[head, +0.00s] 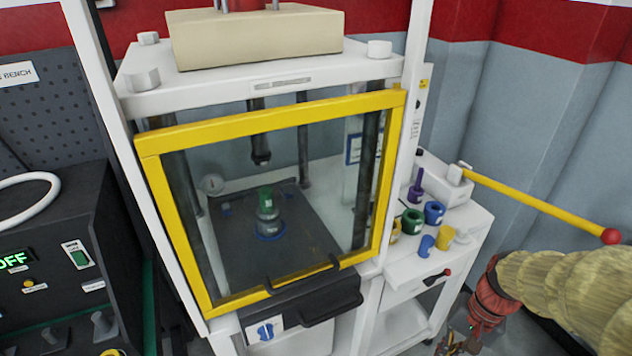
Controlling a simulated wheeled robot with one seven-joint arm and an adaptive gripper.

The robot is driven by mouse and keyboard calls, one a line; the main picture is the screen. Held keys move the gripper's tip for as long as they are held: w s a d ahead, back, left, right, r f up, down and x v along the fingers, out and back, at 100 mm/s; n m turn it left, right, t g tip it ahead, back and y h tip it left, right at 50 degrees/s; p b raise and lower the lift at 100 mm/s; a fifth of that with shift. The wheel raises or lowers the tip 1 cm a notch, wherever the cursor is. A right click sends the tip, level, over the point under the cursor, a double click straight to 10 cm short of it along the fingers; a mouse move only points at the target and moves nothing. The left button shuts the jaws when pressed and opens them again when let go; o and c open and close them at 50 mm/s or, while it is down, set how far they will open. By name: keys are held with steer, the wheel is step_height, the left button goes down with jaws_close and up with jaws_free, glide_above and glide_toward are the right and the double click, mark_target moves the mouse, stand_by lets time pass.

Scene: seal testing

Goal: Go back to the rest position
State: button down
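My arm comes in from the right in a tan wrinkled cover and ends in a red wrist. My gripper (458,346) hangs below the wrist at the bottom edge of the head view, low beside the right side of the white test stand (262,84). It is small and partly cut off by the frame edge, so I cannot tell how its fingers stand or whether they hold anything. The yellow-framed door (270,113) of the stand appears closed. Behind its clear pane, a green and grey part (266,207) stands upright on the dark plate under the press rod.
A yellow lever (540,202) with a red knob sticks out right, above my wrist. Several coloured rings and plugs, including a green ring (412,221), stand on the white side shelf (478,217). A black control bench (70,250) with an OFF display stands left. A grey wall closes the right.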

steer(key=s+a+r+n+t+h, duration=0.1)
steer(key=a+r+n+t, duration=0.2)
steer(key=a+r, duration=0.2)
steer(key=s+a+r+n+t+h, duration=0.1)
steer(key=a+r+n+t, duration=0.2)
steer(key=r, duration=0.9)
steer(key=a+n, duration=0.1)
steer(key=a, duration=0.2)
steer(key=shift+r+n+h, duration=0.2)
steer(key=shift+n+h, duration=0.1)
steer(key=shift+w, duration=0.1)
